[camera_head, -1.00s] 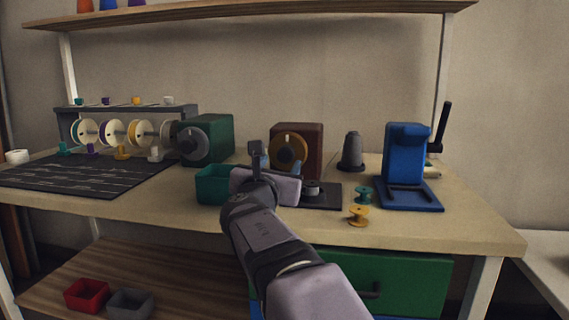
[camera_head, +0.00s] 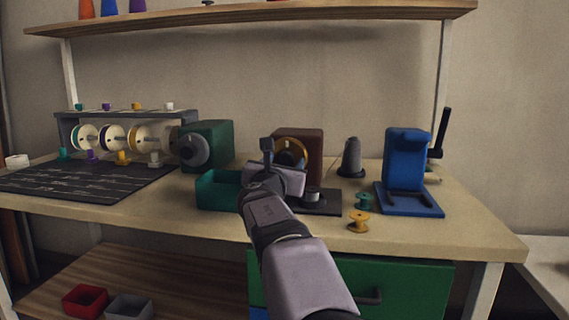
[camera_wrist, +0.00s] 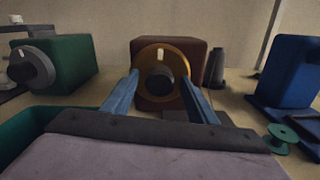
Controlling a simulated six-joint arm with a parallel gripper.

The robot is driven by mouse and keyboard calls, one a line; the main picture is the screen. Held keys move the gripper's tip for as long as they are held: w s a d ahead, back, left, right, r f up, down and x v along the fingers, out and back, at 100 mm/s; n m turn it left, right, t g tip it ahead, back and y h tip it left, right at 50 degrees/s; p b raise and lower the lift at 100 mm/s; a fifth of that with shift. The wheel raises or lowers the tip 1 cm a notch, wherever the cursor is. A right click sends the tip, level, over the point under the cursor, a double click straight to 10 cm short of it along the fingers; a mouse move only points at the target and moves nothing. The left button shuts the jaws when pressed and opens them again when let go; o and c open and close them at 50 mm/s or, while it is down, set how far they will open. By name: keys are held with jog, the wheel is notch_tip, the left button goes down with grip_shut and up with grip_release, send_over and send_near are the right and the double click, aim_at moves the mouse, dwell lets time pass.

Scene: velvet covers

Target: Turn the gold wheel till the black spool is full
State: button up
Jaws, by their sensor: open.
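The gold wheel (camera_wrist: 147,57) is on the front of a brown box (camera_wrist: 200,62), with a dark round hub (camera_wrist: 160,78) and a pale mark at its top. In the head view, the gold wheel (camera_head: 291,145) is partly hidden behind my wrist. My gripper (camera_wrist: 159,74) is open, its blue fingers spread to the left and right in front of the wheel. I cannot tell whether they touch it. A small dark spool-like piece (camera_head: 313,192) with a pale band is on a black plate below the box. I cannot tell how full it is.
A green box with a grey dial (camera_head: 207,145) stands left, and a green tray (camera_head: 218,190) is in front of it. A grey cone (camera_head: 352,158), a blue stand (camera_head: 407,165), a teal spool (camera_head: 364,200) and a yellow spool (camera_head: 359,220) are on the right.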

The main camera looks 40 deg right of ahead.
jog(key=c, duration=1.1)
jog(key=shift+o, duration=0.2)
jog(key=shift+f+m+b, duration=0.1)
jog(key=shift+m+b, duration=0.2)
jog(key=m+b, duration=0.2)
jog(key=shift+f+m, duration=0.1)
jog(key=shift+m, duration=0.2)
jog(key=m+b, duration=0.3)
jog(key=m, duration=0.2)
jog(key=shift+m, duration=0.3)
jog(key=m+b, duration=0.3)
jog(key=m, duration=0.3)
jog(key=m+b, duration=0.3)
jog(key=m, duration=0.3)
jog(key=shift+m, duration=0.3)
